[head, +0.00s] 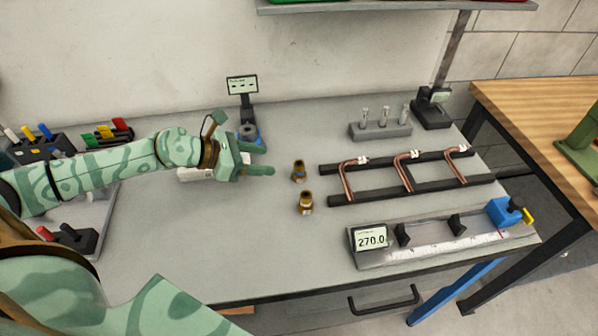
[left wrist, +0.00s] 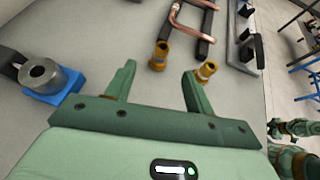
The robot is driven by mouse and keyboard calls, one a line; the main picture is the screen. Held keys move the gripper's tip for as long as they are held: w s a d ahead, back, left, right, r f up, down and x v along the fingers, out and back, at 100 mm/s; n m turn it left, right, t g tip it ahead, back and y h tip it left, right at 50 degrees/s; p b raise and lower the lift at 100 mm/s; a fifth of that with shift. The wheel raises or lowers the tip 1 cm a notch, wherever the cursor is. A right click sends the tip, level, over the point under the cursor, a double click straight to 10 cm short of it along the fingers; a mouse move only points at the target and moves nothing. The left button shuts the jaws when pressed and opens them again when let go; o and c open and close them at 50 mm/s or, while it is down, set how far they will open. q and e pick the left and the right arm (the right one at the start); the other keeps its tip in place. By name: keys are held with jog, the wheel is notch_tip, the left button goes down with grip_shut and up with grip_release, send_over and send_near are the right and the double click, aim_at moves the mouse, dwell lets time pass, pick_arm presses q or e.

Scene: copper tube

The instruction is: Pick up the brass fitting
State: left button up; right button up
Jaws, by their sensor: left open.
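Two brass fittings stand on the grey bench in the head view, a farther one (head: 299,171) and a nearer one (head: 306,203). Both also show in the left wrist view, one (left wrist: 159,56) between and beyond the fingers and the other (left wrist: 206,71) by the tip of the right-hand finger. My left gripper (head: 260,160) is left of both fittings in the head view. In the left wrist view its fingers (left wrist: 158,72) are apart with nothing between them. I cannot tell whether a finger touches a fitting.
A black rack (head: 410,188) with several bent copper tubes lies right of the fittings. A measuring rail (head: 440,246) with a 270.0 display is in front of it. A blue-based device with a grey cylinder (left wrist: 42,77) stands beside my left gripper. The front bench (head: 230,265) is clear.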

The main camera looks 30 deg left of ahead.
aim_at(296, 167)
pick_arm(q)
jog(key=x, duration=0.7)
jog(key=shift+w+f, duration=0.1)
jog(key=shift+w, duration=0.2)
jog(key=x, duration=0.5)
jog(key=shift+d+f+b, duration=0.35)
jog(key=shift+f+b, duration=0.05)
jog(key=shift+f, duration=0.05)
grip_shut()
